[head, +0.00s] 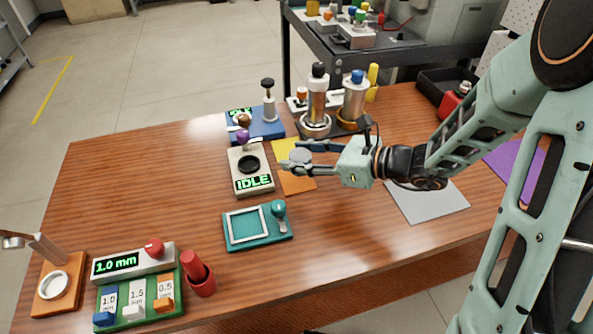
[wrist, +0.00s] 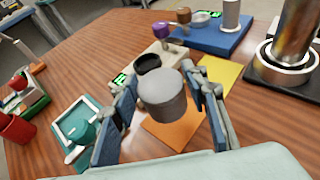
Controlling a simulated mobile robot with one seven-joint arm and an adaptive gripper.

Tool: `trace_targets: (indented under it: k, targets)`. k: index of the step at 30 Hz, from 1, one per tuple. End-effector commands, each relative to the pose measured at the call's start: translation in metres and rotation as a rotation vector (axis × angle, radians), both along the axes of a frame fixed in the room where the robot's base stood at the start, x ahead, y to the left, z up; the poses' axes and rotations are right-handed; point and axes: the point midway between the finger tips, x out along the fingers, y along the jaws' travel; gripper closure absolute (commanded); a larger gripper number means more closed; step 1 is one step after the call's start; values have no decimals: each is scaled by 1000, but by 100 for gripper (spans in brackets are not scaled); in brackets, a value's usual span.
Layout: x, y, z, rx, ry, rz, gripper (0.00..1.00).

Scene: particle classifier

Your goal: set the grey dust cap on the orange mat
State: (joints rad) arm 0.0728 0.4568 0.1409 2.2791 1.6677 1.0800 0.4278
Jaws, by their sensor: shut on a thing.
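The grey dust cap (wrist: 163,97) is a short grey cylinder between my gripper's two fingers in the wrist view. It also shows in the head view (head: 300,156) at the fingertips. My gripper (head: 298,158) is shut on the cap and holds it in the air. The orange mat (wrist: 175,131) lies flat on the table below the cap, partly hidden by it and by the right finger. In the head view the orange mat (head: 297,184) shows just below the fingers, and nothing is seen lying on its visible part.
A yellow mat (head: 282,148) adjoins the orange one. A device reading IDLE (head: 252,184) stands just left. A teal tray (head: 258,239) lies nearer the front edge. Metal cylinders (head: 317,105) stand behind. A grey mat (head: 430,200) lies right, under my arm.

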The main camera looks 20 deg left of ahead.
Motion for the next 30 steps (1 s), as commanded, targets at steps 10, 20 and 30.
trace_targets:
  k: [10,20,30]
  targets:
    - [5,10,-36,0,4,-2,75]
    - [5,10,-43,0,0,-1,75]
    - [5,10,-46,0,0,-1,42]
